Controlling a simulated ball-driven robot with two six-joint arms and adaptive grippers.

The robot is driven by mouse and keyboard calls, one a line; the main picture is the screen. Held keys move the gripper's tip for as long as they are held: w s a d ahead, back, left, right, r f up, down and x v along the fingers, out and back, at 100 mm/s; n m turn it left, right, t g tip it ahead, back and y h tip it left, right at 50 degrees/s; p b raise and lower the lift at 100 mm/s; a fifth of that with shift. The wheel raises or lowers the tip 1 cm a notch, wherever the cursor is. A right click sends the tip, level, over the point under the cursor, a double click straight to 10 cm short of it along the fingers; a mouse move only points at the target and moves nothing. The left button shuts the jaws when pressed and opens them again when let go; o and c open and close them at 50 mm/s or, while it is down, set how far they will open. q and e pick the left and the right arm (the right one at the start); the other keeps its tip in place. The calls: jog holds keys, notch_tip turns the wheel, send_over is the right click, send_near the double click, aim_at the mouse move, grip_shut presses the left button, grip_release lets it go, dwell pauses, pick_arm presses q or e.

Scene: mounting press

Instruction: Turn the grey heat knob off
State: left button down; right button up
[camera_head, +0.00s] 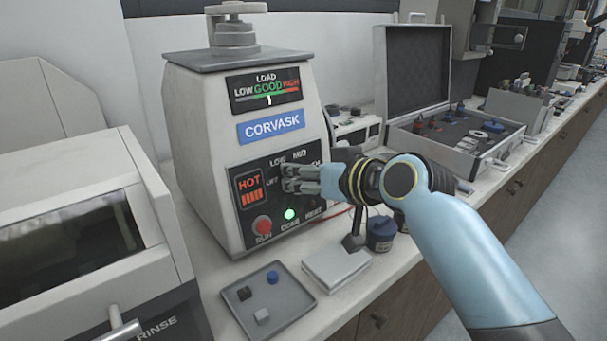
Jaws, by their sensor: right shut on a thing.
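The mounting press (246,110) stands on the bench with its dark control panel facing me. My right gripper (287,179) reaches in from the right, with its fingers closed at the knob position on the panel. The grey heat knob is hidden by the fingers, so I cannot read its pointer. The LOW and MID labels show above the fingers; the label at the right is partly covered. The HOT indicator (250,190) glows orange-red. The green DONE light (289,214) is lit beside the red RUN button (262,226). My left gripper is out of view.
A grey tray (290,308) with small blocks lies in front of the press. A white stack (336,264) and a dark blue jar (381,233) stand below my right arm. An open case (460,140) is behind it. A machine marked RINSE (165,270) fills the left.

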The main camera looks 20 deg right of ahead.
jog(key=shift+f, duration=0.2)
jog(key=o, duration=0.8)
jog(key=shift+c, duration=0.2)
jog(key=o, duration=0.4)
jog(key=shift+r, duration=0.15)
jog(key=v, duration=1.2)
